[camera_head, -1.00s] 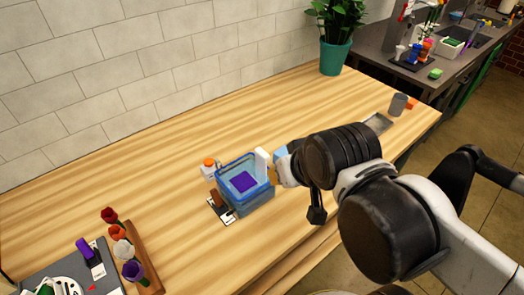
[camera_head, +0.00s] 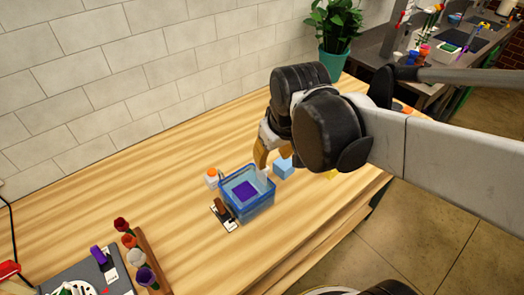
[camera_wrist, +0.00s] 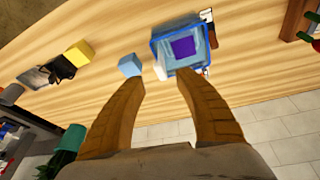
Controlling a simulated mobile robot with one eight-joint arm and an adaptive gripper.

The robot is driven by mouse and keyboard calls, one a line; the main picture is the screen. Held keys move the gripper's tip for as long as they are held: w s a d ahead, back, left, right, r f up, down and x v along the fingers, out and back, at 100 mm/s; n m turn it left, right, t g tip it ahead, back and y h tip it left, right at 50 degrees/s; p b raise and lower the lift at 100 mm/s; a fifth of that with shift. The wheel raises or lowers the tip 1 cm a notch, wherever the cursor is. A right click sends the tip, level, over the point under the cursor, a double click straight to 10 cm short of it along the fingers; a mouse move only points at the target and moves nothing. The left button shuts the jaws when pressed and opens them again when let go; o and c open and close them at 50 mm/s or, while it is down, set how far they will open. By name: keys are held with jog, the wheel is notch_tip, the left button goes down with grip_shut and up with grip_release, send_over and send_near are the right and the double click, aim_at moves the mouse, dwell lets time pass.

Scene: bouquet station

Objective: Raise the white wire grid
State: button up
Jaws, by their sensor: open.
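I cannot make out a white wire grid for certain in either view. A blue see-through bin (camera_head: 258,205) with a purple square (camera_head: 244,191) inside stands on the wooden table. A small white piece (camera_head: 264,173) is at its back right rim. The bin also shows in the wrist view (camera_wrist: 158,62). My gripper (camera_head: 273,157) is above the table by the bin's back right side. In the wrist view my gripper (camera_wrist: 156,78) has its two orange-brown fingers spread, with nothing between them. The right fingertip appears close to the bin's rim; contact is unclear.
A light blue block (camera_head: 284,168) is right of the bin; a white bottle with an orange cap (camera_head: 211,178) is left of it. A flower rack (camera_head: 152,262) and grey tray (camera_head: 112,280) are at lower left. A yellow block (camera_wrist: 79,52) shows in the wrist view.

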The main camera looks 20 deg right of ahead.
jog(key=w+n+g+p, duration=0.2)
jog(key=w+g+p, duration=0.2)
jog(key=w+p, duration=0.3)
notch_tip(320, 180, down, 11)
jog(key=b, duration=0.2)
jog(key=shift+r+b, duration=0.15)
jog(key=shift+b, duration=0.25)
jog(key=shift+c, duration=0.5)
